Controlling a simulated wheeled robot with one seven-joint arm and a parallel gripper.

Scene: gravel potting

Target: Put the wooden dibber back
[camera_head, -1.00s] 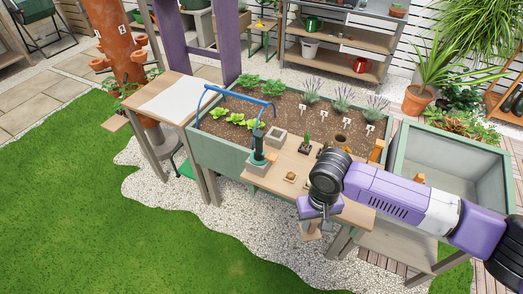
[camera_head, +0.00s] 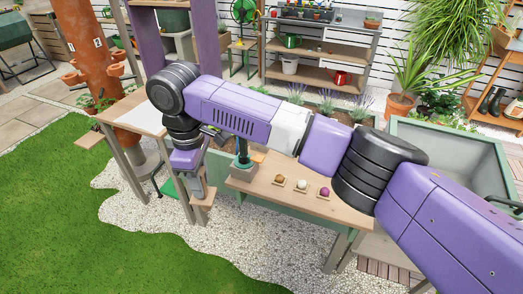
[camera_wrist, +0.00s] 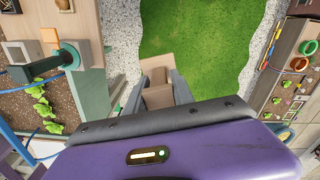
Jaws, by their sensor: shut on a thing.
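My gripper (camera_head: 197,184) hangs at the left end of the potting table, over the gravel, and is shut on a wooden thing (camera_head: 203,199), which I take to be the wooden dibber. In the wrist view, the light wooden thing (camera_wrist: 158,66) shows between and beyond the jaws of my gripper (camera_wrist: 158,93), above gravel and lawn; its full shape is hidden. A grey block (camera_head: 243,171) with a dark green upright tool (camera_head: 243,150) stands on the table right of my gripper. The same tool appears at left in the wrist view (camera_wrist: 70,54).
Several small coloured pieces, including a purple one (camera_head: 324,191), sit on the wooden table (camera_head: 345,208). My arm hides most of the planting bed behind. A wooden side shelf with a white sheet (camera_head: 135,110) stands left. The gravel (camera_head: 130,205) in front is clear.

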